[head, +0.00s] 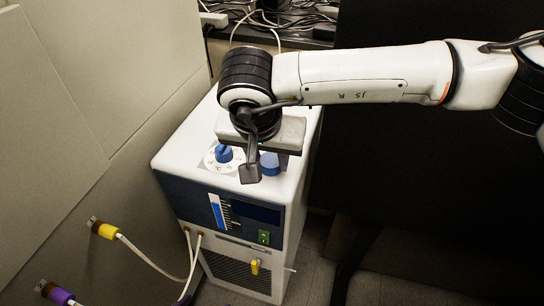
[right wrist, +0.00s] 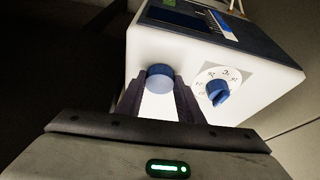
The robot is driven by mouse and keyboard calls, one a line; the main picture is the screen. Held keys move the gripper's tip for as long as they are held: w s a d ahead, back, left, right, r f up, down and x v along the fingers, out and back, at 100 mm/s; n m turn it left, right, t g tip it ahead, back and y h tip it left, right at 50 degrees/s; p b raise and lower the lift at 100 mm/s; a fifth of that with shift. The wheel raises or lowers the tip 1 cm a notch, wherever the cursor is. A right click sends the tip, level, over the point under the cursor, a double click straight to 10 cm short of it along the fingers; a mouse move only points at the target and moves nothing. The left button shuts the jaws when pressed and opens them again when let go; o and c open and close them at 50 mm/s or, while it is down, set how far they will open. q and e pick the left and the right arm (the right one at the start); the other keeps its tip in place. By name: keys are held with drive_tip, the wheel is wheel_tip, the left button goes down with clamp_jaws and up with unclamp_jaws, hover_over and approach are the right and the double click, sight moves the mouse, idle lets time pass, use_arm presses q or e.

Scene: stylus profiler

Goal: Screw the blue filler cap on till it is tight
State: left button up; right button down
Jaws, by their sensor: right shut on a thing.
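The blue filler cap (head: 270,163) is on the top of the white chiller unit (head: 300,175), near its front right. It also shows in the right wrist view (right wrist: 160,77), between the two dark fingers. My right gripper (head: 266,168) points down over the unit and is shut on the cap, one finger on each side. Part of the cap is hidden by the gripper in the head view, and its underside cannot be seen. My left gripper is in neither view.
A blue dial knob (head: 223,153) on a white scale plate stands just left of the cap, close to the gripper. A wall panel (head: 90,90) is at the left. Yellow (head: 105,230) and purple (head: 60,295) hose fittings are at the lower left. Cables (head: 290,20) lie behind.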

drive_tip(key=m, duration=0.2)
drive_tip(key=m+h, duration=0.1)
drive_tip(key=m, duration=0.1)
drive_tip(key=m+g+h, duration=0.1)
drive_tip(key=shift+w+a+m, duration=0.15)
drive_tip(key=shift+a+m, duration=0.2)
drive_tip(key=shift+m, duration=0.05)
drive_tip(key=m, duration=0.2)
drive_tip(key=m+g+h, duration=0.1)
drive_tip(key=m, duration=0.2)
drive_tip(key=shift+w+a+g, duration=0.1)
drive_tip(key=shift+w+g, duration=0.05)
drive_tip(key=shift+g, duration=0.15)
drive_tip(key=m+g, duration=0.1)
drive_tip(key=m, duration=0.3)
drive_tip(key=shift+w+g, duration=0.15)
drive_tip(key=shift+g, duration=0.25)
drive_tip(key=m+g, duration=0.1)
drive_tip(key=m, duration=0.1)
drive_tip(key=m+g, duration=0.1)
drive_tip(key=m, duration=0.2)
drive_tip(key=shift+w+m, duration=0.2)
drive_tip(key=shift+m, duration=0.1)
drive_tip(key=c, duration=1.4)
unclamp_jaws()
drive_tip(key=shift+c, duration=0.2)
